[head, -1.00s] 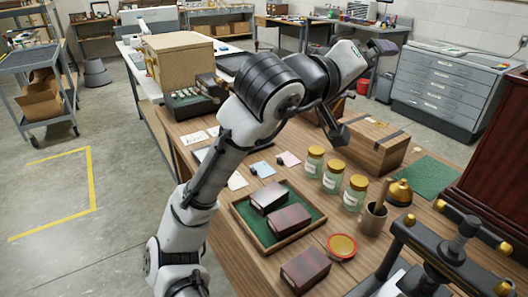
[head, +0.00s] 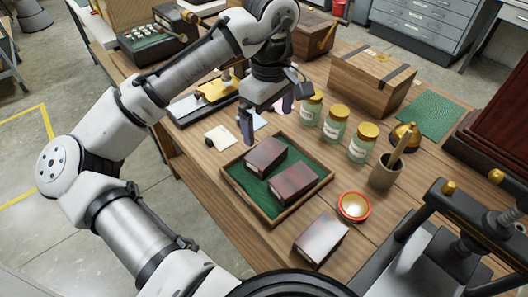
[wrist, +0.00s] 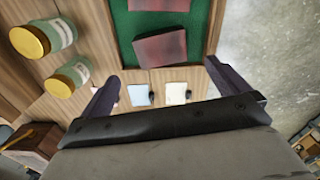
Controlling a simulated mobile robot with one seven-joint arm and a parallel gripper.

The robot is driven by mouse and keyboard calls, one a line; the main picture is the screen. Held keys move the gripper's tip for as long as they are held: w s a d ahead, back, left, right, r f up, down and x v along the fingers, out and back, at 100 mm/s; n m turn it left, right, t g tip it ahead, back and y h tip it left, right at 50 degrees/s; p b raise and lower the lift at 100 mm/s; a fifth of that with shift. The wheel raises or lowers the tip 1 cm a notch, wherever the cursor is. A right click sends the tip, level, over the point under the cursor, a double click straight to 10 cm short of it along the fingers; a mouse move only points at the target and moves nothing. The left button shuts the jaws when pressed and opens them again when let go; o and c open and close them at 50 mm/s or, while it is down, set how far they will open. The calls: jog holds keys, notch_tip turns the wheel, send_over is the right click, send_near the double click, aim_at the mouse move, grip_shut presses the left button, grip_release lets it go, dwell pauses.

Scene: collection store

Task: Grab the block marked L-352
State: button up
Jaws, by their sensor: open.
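Three dark red blocks are in the head view. One block (head: 265,156) lies at the back left of a green-lined wooden tray (head: 237,194), a second block (head: 294,182) lies in front of it in the tray, and a third block (head: 321,240) lies on the table in front of the tray. Their markings are too small to read, so I cannot tell which is L-352. My gripper (head: 267,117) is open and empty, pointing down above the tray's back edge. In the wrist view, the nearer tray block (wrist: 160,47) is just beyond the open fingers (wrist: 161,72).
Several gold-lidded jars (head: 336,122) stand right of the tray. A red-rimmed bowl (head: 354,206), a cup with a pestle (head: 385,170) and a brass bell (head: 405,135) are further right. A wooden box (head: 370,84) stands behind. Paper cards (head: 220,137) lie near the gripper.

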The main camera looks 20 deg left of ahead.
aim_at(266, 152)
notch_tip(266, 152, down, 6)
jog(key=shift+f, duration=0.15)
jog(key=shift+w+a+f+p, duration=0.1)
jog(key=shift+f+p, duration=0.1)
jog(key=shift+f, duration=0.7)
jog(key=shift+s+a+f+p, duration=0.1)
jog(key=shift+f+p, duration=0.1)
jog(key=shift+f, duration=0.65)
jog(key=shift+w+a+f+p, duration=0.1)
jog(key=shift+f+p, duration=0.1)
jog(key=shift+f, duration=0.7)
jog(key=c, duration=0.9)
